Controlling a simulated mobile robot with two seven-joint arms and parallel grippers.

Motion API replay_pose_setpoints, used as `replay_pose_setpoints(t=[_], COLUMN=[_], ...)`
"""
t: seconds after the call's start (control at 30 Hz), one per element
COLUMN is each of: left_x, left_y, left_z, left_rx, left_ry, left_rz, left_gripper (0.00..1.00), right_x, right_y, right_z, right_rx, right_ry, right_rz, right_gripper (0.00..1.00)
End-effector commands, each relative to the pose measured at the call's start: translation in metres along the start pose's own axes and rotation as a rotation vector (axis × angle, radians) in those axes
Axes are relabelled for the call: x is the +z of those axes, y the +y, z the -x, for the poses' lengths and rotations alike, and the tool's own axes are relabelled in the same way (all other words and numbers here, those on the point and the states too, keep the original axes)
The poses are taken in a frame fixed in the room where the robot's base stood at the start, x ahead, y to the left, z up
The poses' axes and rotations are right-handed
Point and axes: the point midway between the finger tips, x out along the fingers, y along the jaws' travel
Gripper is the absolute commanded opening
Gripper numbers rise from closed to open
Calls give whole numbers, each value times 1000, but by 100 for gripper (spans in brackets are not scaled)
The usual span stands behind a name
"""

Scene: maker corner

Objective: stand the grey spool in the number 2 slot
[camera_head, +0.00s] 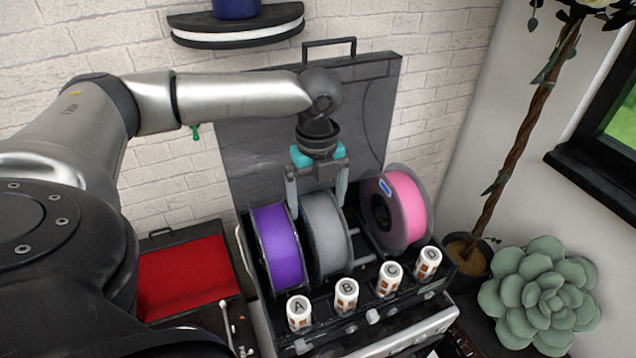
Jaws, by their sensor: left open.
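The grey spool (329,240) stands upright in the black rack (318,345), between a purple spool (278,246) and a gap. It is behind the cylinder marked B (346,296), second from the left. My left gripper (317,204) points down at the top of the grey spool, with its fingers apart on either side of the upper rim. The fingers are open; whether they touch the spool I cannot tell. No number 2 is visible; the markers read A, B, C and D. My right gripper is not in view.
A pink spool (402,212) stands at the right of the rack, past the gap. The rack's raised dark lid (250,150) is close behind my gripper. A red-lined tray (185,275) lies left, and a potted plant (465,255) stands right.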

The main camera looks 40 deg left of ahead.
Motion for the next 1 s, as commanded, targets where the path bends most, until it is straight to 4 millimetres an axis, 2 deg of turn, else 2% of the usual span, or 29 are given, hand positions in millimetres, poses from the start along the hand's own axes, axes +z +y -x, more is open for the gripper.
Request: replay_pose_setpoints(t=[0.13, 0.27, 0.5, 0.7, 0.83, 1.0], left_x=[0, 1, 0, 0, 0, 0], left_y=[-1, -1, -2, -2, -1, -1], left_z=[9, 31, 90, 131, 146, 154], left_rx=[-3, -7, -9, -9, -8, -7], left_ry=[-1, -2, -2, -2, -2, -1], left_rz=[0, 0, 0, 0, 0, 0], left_gripper=[100, 100, 100, 100, 100, 100], right_x=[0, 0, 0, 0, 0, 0], right_y=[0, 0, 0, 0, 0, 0], right_z=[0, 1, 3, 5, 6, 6], right_rx=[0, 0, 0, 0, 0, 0], right_ry=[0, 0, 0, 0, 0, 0], right_rz=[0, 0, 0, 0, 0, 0], right_gripper=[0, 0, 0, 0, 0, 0])
